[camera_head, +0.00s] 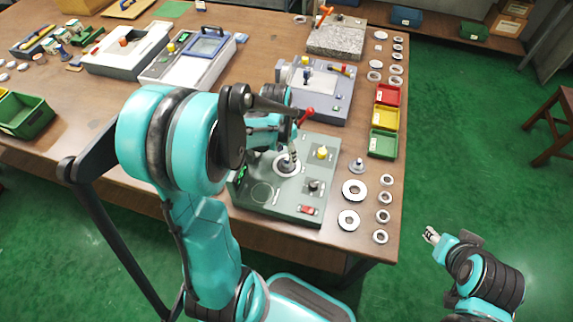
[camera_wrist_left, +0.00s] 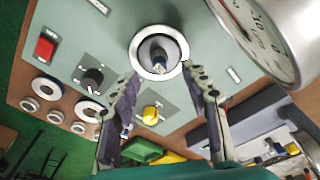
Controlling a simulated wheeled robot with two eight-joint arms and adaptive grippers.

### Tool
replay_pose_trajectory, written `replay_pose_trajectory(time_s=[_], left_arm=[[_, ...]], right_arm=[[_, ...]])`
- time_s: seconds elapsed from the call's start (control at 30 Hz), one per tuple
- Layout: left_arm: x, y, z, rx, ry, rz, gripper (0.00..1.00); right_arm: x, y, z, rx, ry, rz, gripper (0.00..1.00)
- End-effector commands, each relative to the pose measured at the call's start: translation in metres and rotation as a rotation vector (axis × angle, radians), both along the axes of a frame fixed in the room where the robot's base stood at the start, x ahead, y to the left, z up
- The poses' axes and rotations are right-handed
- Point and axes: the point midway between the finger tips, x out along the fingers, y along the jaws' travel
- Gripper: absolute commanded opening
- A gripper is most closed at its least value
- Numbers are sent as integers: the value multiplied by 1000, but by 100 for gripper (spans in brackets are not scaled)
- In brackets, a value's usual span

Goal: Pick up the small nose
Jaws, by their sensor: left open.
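A grey-green machine panel (camera_head: 268,200) on the table carries a white ring with a dark stepped post (camera_head: 286,164) in its middle. In the left wrist view the post (camera_wrist_left: 158,52) has a pale tip and stands just beyond the fingertips. A separate small grey stepped piece (camera_head: 358,166) stands on the table right of the panel. I cannot tell which of these is the small nose. My left gripper (camera_head: 294,148), also in the left wrist view (camera_wrist_left: 159,72), is open and empty over the post. My right gripper (camera_head: 432,236) is off the table's right side; its jaws are too small to judge.
A dial gauge (camera_wrist_left: 262,32) is close on the right in the wrist view. The panel has a yellow knob (camera_head: 321,152), a black knob (camera_head: 314,186) and a red switch (camera_head: 307,210). Several bearing rings (camera_head: 354,190) and coloured bins (camera_head: 384,143) line the table's right edge.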

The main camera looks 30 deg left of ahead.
Motion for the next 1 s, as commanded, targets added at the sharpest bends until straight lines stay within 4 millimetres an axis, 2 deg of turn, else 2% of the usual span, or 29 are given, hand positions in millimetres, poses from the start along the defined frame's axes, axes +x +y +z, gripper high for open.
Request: replay_pose_trajectory(time_s=[0.27, 0.5, 0.53, 0.7, 1.0], left_arm=[[3, -1, -43, 1, 0, 0, 46], [4, -1, -45, 0, -1, 1, 46], [4, -1, -45, 0, -1, 1, 43], [4, -1, -44, 0, -1, 1, 0], [4, -1, -44, 0, -1, 1, 0]], right_arm=[[0, 0, -21, 0, 0, 0, 40], [0, 0, -20, 0, 0, 0, 40], [0, 0, -20, 0, 0, 0, 40], [0, 0, -20, 0, 0, 0, 40], [0, 0, -20, 0, 0, 0, 40]])
